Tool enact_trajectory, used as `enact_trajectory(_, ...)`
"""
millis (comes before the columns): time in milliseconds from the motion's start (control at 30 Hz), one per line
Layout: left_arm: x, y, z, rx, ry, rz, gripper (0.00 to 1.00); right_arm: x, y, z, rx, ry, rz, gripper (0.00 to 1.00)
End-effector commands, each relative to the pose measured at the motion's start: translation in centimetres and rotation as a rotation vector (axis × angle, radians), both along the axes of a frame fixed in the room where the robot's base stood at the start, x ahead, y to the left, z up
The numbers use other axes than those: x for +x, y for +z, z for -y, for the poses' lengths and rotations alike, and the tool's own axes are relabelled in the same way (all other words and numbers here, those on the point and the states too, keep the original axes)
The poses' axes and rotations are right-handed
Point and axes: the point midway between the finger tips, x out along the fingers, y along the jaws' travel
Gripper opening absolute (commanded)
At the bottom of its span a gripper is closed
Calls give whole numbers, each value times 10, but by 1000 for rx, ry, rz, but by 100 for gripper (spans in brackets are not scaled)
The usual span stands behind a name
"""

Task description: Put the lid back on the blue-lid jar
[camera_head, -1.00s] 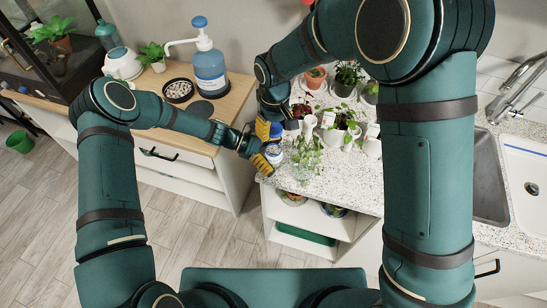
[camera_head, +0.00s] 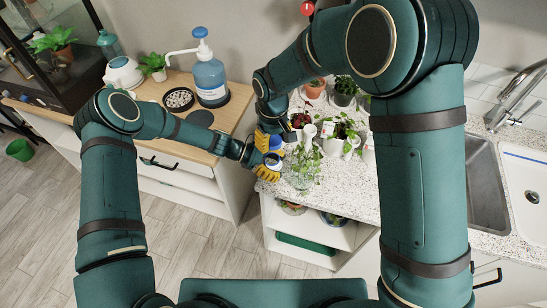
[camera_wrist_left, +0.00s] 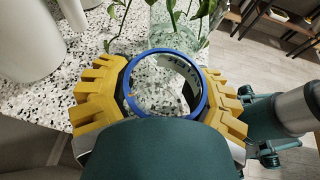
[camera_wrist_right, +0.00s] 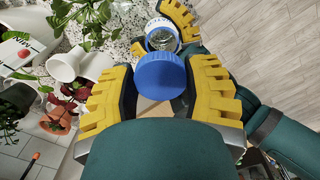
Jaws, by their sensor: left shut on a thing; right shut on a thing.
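My left gripper (camera_head: 266,168) is shut on the clear jar (camera_wrist_left: 187,72), which has a blue ring at its rim and a printed label. The jar's mouth is open in the right wrist view (camera_wrist_right: 161,38). My right gripper (camera_head: 266,138) is shut on the blue lid (camera_wrist_right: 160,76), gripped by its sides. The lid (camera_head: 276,143) is just above the jar (camera_head: 274,159) in the head view, apart from its mouth in the right wrist view. Both grippers are close together at the counter's left corner. The fingers partly hide the jar in the head view.
A glass vase with green cuttings (camera_head: 301,172) stands right beside the jar on the speckled counter (camera_head: 345,205). Potted plants (camera_head: 344,132) and white pots crowd behind. A blue pump bottle (camera_head: 209,80) stands on the wooden cabinet to the left. The sink (camera_head: 486,185) is at right.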

Motion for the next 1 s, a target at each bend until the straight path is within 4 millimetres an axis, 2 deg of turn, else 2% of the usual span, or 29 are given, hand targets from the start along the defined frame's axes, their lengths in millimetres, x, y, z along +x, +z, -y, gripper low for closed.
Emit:
enact_trajectory(100,0,0,0,-1,0,0,14,0,-18,-3,-20,1,-7,41)
enact_trajectory(300,0,0,0,-1,0,0,14,1,-38,-5,-41,1,-10,41)
enact_trajectory(833,0,0,0,-1,0,0,14,1,-39,-5,-42,0,-10,41)
enact_trajectory(1000,0,0,0,-1,0,0,14,1,-45,-5,-42,0,-10,41)
